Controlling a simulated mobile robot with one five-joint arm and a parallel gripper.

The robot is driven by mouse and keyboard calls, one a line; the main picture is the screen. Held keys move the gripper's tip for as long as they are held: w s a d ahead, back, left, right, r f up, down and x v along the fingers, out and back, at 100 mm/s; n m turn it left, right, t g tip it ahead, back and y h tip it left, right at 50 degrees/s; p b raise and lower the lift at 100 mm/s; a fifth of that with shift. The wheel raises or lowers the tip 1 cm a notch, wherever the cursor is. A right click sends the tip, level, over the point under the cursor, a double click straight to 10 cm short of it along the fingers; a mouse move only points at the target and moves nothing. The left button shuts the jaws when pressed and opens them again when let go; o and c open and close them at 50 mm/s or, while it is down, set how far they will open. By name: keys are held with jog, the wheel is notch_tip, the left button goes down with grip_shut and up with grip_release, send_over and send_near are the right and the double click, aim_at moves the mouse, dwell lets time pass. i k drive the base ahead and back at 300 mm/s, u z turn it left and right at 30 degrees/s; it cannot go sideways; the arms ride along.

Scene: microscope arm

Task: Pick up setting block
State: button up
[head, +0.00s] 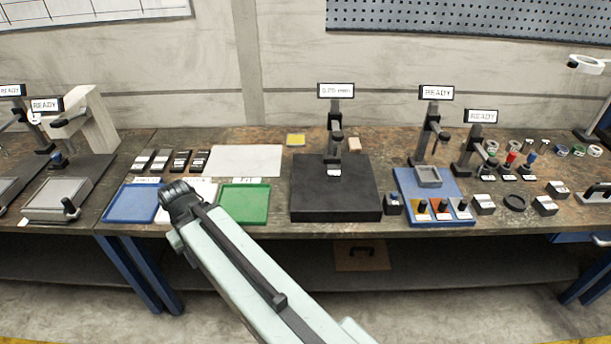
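I cannot tell for certain which piece is the setting block. A small tan block (354,145) sits behind the black granite plate (336,205), right of the gauge stand. Small grey blocks lie on the bench at the right, one right of the blue tray (484,205) and others farther right (545,206).
The gauge stand (335,120) shows a 0.25 mm sign. A blue tray (132,203) and green tray (244,204) lie at the left front. The blue tray at right (452,186) holds a grey box and several knobs. A white sheet (245,161) lies behind.

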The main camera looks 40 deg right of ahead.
aim_at(334, 171)
jog(key=u, duration=0.95)
jog(key=k, duration=1.75)
jog(key=z, duration=0.55)
jog(key=i, duration=2)
